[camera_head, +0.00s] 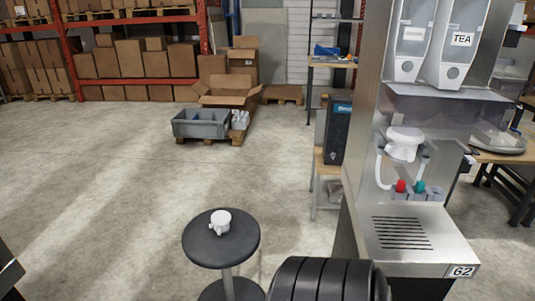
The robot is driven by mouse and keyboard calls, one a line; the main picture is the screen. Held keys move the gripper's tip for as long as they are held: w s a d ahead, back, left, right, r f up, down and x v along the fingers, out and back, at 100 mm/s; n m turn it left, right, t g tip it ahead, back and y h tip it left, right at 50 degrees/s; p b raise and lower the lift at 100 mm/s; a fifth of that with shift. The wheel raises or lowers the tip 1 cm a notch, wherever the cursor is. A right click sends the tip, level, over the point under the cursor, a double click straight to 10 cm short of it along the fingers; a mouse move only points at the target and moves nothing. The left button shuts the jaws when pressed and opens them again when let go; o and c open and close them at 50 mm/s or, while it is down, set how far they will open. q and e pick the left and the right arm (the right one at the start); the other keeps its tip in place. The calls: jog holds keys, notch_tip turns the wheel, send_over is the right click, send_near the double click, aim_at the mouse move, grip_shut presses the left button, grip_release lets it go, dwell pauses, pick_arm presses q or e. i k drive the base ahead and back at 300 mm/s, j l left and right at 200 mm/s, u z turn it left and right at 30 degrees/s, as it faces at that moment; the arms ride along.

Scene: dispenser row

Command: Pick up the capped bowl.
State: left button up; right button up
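A small white vessel (221,222) stands on a round black stool (197,247) in the lower middle of the head view. It looks like the capped bowl, with a pale lid-like top and a small part sticking out at its lower left. It is too small to make out the cap clearly. Nothing touches it except the stool top. Neither of my grippers can be made out. A ribbed black part of mine fills the bottom edge, right of the stool.
A grey crate (200,124) and open carton (226,98) sit on a pallet behind. Shelves line the back. Floor left of the stool is clear.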

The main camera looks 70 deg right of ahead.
aim_at(220, 220)
jog(key=z, duration=1.85)
